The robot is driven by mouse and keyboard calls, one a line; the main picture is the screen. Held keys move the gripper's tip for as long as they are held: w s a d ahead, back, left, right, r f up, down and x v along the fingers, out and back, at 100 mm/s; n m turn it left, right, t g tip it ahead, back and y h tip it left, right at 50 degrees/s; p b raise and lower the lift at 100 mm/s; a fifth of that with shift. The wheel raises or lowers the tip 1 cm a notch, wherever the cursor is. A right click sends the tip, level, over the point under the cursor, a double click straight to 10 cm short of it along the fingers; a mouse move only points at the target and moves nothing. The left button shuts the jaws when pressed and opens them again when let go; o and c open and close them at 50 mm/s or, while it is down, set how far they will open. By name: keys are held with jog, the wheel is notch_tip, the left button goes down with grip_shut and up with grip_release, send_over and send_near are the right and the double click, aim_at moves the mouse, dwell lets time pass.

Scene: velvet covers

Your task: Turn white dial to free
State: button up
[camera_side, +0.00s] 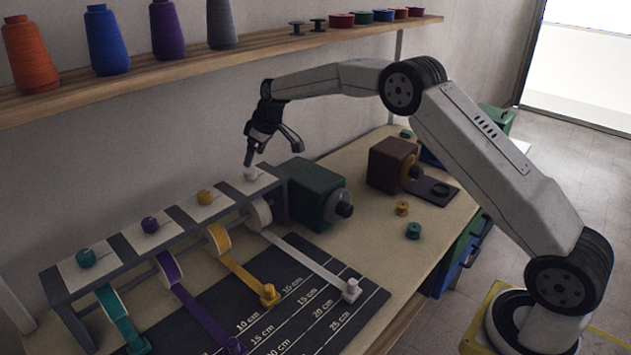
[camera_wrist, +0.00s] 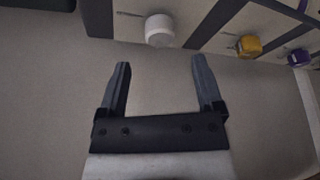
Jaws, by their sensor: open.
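The white dial (camera_side: 251,173) sits on a pale plate at the right end of the dark rack's top. In the wrist view the white dial (camera_wrist: 159,30) shows near the top, beyond the fingertips and about midway between them. My gripper (camera_side: 272,154) is open and empty, just above and beside the dial, apart from it in the wrist view. In the wrist view my gripper's two fingers (camera_wrist: 163,68) stand wide apart. A white ribbon (camera_side: 310,262) runs from the spool under the dial to a white end clip (camera_side: 351,290). The dial's markings are too small to read.
Yellow (camera_side: 205,197), purple (camera_side: 150,225) and teal (camera_side: 86,258) dials line the rack to the left. A green motor block (camera_side: 312,192) stands close right of the white dial. A shelf (camera_side: 270,43) with thread cones runs along the wall above.

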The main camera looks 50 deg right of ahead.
jog(key=shift+v, duration=0.9)
jog(key=s+a+f+m+h, duration=0.1)
jog(key=s+f+m, duration=0.1)
jog(key=s, duration=1.6)
jog(key=s+a+f+m+g, duration=0.1)
jog(key=s+a+f+m, duration=0.1)
jog(key=s, duration=1.7)
jog(key=shift+s+f+m+h, duration=0.3)
jog(key=shift+s+f+h, duration=0.1)
jog(key=shift+f, duration=0.35)
